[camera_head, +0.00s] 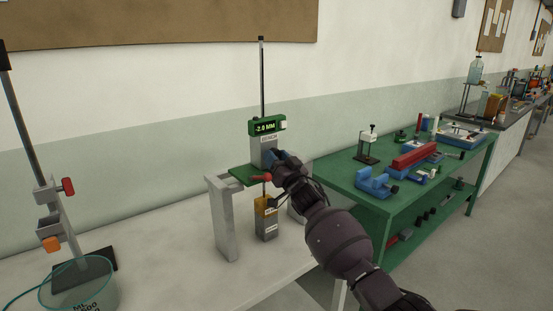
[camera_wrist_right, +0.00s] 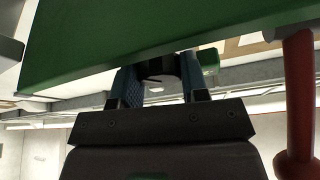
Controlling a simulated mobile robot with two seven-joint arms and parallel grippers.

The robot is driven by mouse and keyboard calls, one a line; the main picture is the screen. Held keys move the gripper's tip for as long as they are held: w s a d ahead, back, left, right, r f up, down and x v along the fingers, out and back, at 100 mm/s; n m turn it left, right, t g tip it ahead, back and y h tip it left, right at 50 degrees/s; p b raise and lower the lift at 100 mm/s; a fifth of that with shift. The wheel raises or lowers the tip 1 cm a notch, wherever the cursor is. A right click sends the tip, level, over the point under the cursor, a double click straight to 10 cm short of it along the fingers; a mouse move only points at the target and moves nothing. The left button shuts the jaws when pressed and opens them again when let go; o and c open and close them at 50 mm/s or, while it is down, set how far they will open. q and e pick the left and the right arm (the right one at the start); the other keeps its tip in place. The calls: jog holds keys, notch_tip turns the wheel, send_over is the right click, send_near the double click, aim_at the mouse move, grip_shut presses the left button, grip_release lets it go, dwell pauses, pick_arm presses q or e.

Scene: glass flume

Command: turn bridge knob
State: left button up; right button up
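A bridge device stands on the pale bench, with a green plate (camera_head: 247,175) on grey legs (camera_head: 222,217) and a green display (camera_head: 267,126) reading "-2.0 MM" on a vertical rod. A red handle (camera_head: 261,177) shows at the plate's front edge. My right gripper (camera_head: 277,156) is at the plate's right side, just behind the red handle. In the right wrist view its blue fingers (camera_wrist_right: 163,86) are apart, with a dark round part (camera_wrist_right: 160,67), perhaps the knob, between them. I cannot tell whether they touch it. My left gripper is out of view.
A brass-topped block (camera_head: 265,217) hangs below the plate. A clamp stand (camera_head: 55,215) and a glass beaker (camera_head: 80,285) are at the left. A green bench (camera_head: 345,172) with blue and red tools is at the right. The pale bench between beaker and bridge is clear.

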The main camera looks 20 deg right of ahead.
jog(key=c, duration=0.4)
jog(key=shift+n, duration=0.5)
